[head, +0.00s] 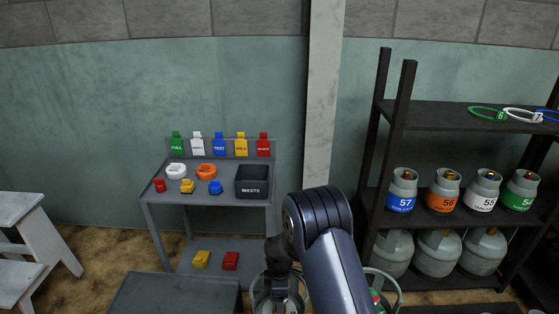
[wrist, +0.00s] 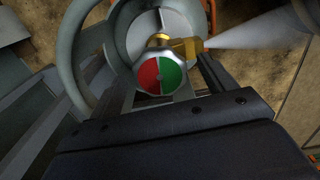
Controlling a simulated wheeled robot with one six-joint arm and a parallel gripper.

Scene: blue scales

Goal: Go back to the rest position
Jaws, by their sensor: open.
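My gripper (wrist: 168,84) is open in the wrist view, with its two dark fingers on either side of a round red and green valve knob (wrist: 159,74). The knob sits on a brass valve (wrist: 188,45) on top of a grey gas cylinder (wrist: 150,20) with a ring-shaped guard. I cannot tell whether the fingers touch the knob. In the head view my dark blue arm reaches down at the lower middle, and its wrist hangs over a cylinder guard (head: 257,290) that it partly hides.
A grey workbench (head: 160,201) at centre left holds coloured tags, rings, caps and a black waste bin (head: 252,183). A dark rack (head: 445,118) with several numbered cylinders stands right. Another cylinder guard (head: 395,281) shows right of my arm. A white step (head: 45,238) stands far left.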

